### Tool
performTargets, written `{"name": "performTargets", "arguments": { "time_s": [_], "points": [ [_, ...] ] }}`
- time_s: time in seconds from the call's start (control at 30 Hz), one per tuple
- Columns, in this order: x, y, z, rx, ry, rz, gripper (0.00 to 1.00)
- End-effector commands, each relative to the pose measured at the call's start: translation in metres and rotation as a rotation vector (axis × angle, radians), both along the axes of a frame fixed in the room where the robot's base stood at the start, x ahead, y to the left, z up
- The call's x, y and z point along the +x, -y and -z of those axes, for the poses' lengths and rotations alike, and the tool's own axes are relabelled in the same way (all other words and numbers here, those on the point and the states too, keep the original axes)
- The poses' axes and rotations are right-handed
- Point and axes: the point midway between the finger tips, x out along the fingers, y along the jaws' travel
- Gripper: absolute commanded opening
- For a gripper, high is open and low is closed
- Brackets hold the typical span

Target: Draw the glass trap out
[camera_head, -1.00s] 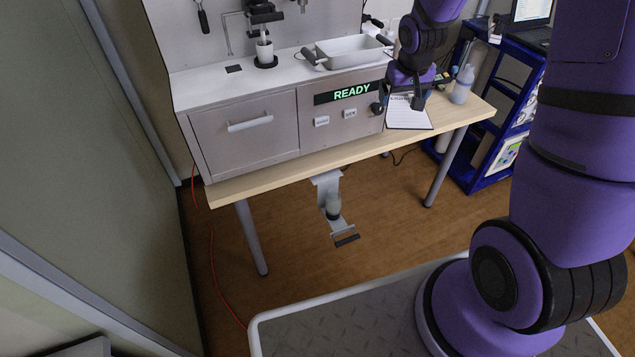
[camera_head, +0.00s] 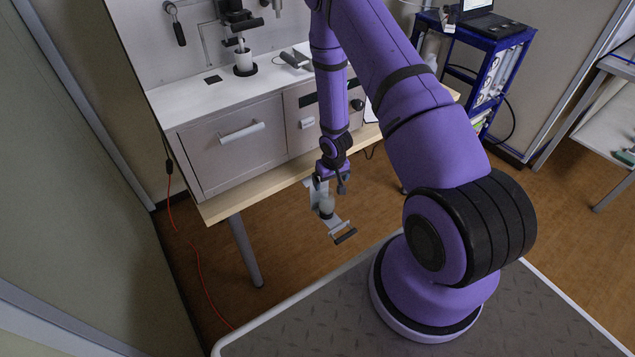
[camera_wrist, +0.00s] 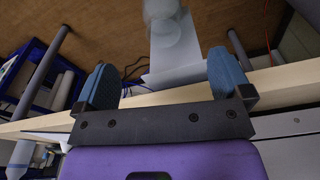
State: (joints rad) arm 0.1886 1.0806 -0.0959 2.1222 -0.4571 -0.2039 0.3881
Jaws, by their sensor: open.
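The glass trap (camera_head: 326,206) is a small, clear, rounded vessel on a grey metal bracket (camera_head: 336,224) under the bench's front edge. The bracket has a black bar handle (camera_head: 345,236) at its outer end. My gripper (camera_head: 330,186) hangs pointing down at the bench edge, just above the trap in the head view, and partly covers the bracket. In the wrist view the blue fingers of my gripper (camera_wrist: 165,74) are wide apart with nothing between them. Beyond them show the pale bracket (camera_wrist: 178,68) and the blurred glass trap (camera_wrist: 172,32), cut by the top edge.
The wooden bench edge (camera_head: 255,190) runs close to my gripper. On the bench is the steel analyser (camera_head: 225,150) with a drawer handle (camera_head: 241,132). A bench leg (camera_head: 245,252) stands left of the trap. A blue cart (camera_head: 490,70) is at back right. Floor before the trap is clear.

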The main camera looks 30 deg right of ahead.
Motion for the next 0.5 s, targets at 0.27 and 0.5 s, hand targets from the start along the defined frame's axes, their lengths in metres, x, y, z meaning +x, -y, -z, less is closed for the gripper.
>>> {"name": "performTargets", "arguments": {
  "time_s": [0.27, 0.5],
  "points": [
    [-0.001, 0.0, 0.021, 0.004, -0.003, -0.001, 0.97],
    [0.003, 0.001, 0.058, 0.004, -0.004, -0.001, 0.97]
  ]
}}
